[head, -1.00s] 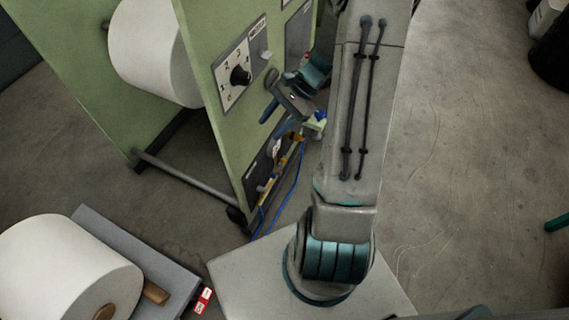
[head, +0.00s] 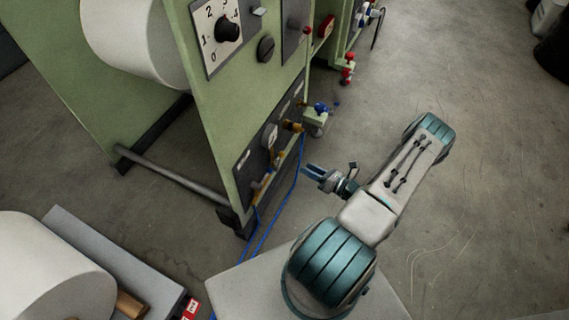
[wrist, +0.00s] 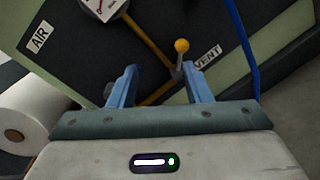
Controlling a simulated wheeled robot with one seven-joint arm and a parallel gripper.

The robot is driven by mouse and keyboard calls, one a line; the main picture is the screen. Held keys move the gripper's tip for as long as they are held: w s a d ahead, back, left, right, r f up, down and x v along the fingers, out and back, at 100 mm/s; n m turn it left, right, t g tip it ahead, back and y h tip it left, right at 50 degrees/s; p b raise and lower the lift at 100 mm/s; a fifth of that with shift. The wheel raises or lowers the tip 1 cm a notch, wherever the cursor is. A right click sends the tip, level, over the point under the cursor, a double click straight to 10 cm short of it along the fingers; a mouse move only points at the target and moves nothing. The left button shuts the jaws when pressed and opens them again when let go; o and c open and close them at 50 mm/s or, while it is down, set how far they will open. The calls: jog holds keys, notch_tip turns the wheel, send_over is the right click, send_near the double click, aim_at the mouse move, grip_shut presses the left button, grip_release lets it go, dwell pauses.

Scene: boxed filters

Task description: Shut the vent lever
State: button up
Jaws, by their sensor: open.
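The vent lever (wrist: 181,47) has a yellow ball knob on a short grey stem. In the wrist view it rises from a valve on a yellow pipe, beside the VENT label (wrist: 207,55). My gripper (wrist: 160,70) is open and empty, its blue fingers pointing at the dark panel. The lever shows ahead, nearer the right finger; whether that finger touches it I cannot tell. In the head view my gripper (head: 310,172) is low, to the right of the green machine's lower panel (head: 240,172). I cannot single out the lever there.
A gauge (wrist: 100,5) and an AIR label (wrist: 39,37) are on the panel. Blue hoses (head: 283,205) hang between the panel and my gripper. A brass fitting (head: 292,126) juts out above. A white roll (head: 50,270) lies at lower left.

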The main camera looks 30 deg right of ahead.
notch_tip(320, 180, down, 4)
jog(key=m+t+h, duration=0.1)
jog(key=m+h, duration=0.1)
jog(key=b+x, duration=0.4)
jog(key=x, duration=0.8)
jog(key=shift+w, duration=0.35)
jog(key=shift+r, duration=0.15)
grip_shut()
